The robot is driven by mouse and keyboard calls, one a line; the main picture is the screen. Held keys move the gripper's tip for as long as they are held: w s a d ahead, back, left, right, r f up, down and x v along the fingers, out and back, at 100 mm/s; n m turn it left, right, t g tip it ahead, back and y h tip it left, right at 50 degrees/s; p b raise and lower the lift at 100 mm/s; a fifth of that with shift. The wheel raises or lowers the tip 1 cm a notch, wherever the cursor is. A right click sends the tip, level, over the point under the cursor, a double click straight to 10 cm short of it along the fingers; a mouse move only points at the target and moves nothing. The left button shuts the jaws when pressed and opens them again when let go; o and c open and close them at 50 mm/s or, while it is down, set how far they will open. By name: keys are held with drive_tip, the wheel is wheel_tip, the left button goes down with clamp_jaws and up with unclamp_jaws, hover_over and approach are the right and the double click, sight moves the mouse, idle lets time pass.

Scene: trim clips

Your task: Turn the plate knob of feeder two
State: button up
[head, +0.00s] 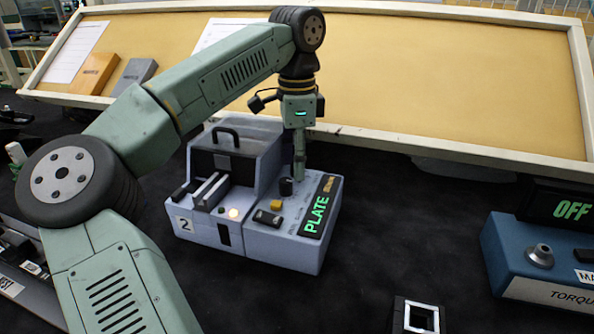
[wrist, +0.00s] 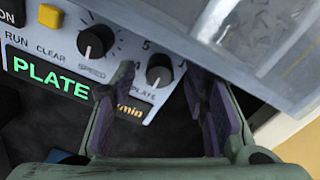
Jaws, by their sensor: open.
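Feeder two (head: 210,227) is a pale grey-lilac machine marked "2" on the dark table, with a green "PLATE" display. In the wrist view, the round black plate knob (wrist: 160,70) with a white pointer line sits above the word "PLATE". My gripper (wrist: 160,82) is open, its purple-padded fingers on either side of that knob. I cannot tell whether they touch it. In the head view my gripper (head: 299,170) points down over the control panel, and the plate knob is not clearly visible there.
The speed knob (wrist: 96,40) is close beside the left finger. A grey translucent cover (wrist: 260,45) is close beyond the right finger. A blue torque unit (head: 535,265) showing "OFF" stands at the right. Dark table is clear in front of the feeder.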

clamp_jaws()
idle(0.6)
